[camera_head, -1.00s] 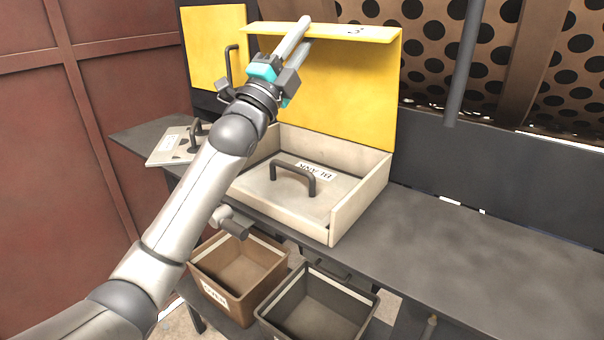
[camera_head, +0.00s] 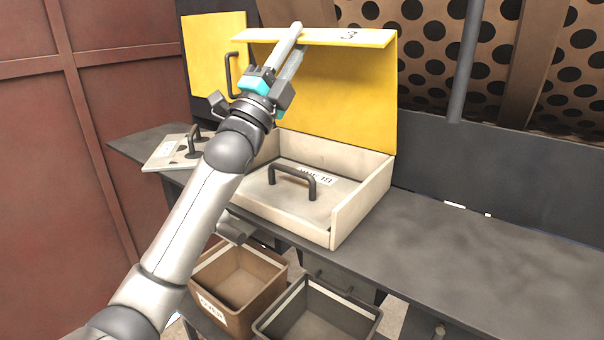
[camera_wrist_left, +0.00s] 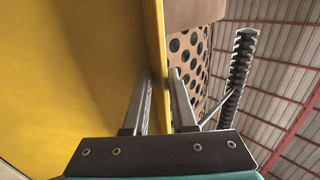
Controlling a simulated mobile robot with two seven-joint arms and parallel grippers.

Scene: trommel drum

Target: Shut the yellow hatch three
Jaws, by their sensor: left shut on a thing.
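The yellow hatch three (camera_head: 345,95) stands raised over a pale open box (camera_head: 362,205). Its top flap, marked 3 (camera_head: 348,35), juts out toward me. My left gripper (camera_head: 293,36) reaches up to the flap's front left part. In the left wrist view the two fingers (camera_wrist_left: 160,85) straddle the edge of the yellow panel (camera_wrist_left: 90,60), and the jaws are shut on it. A pale plate labelled BLANK with a dark handle (camera_head: 293,180) lies in the box. My right gripper is not in view.
Another yellow hatch (camera_head: 212,55) with a dark handle is at the left. A pale plate with a handle (camera_head: 168,152) lies on the dark bench (camera_head: 450,240). A brown bin (camera_head: 240,280) and a dark bin (camera_head: 320,315) stand below. The bench's right side is clear.

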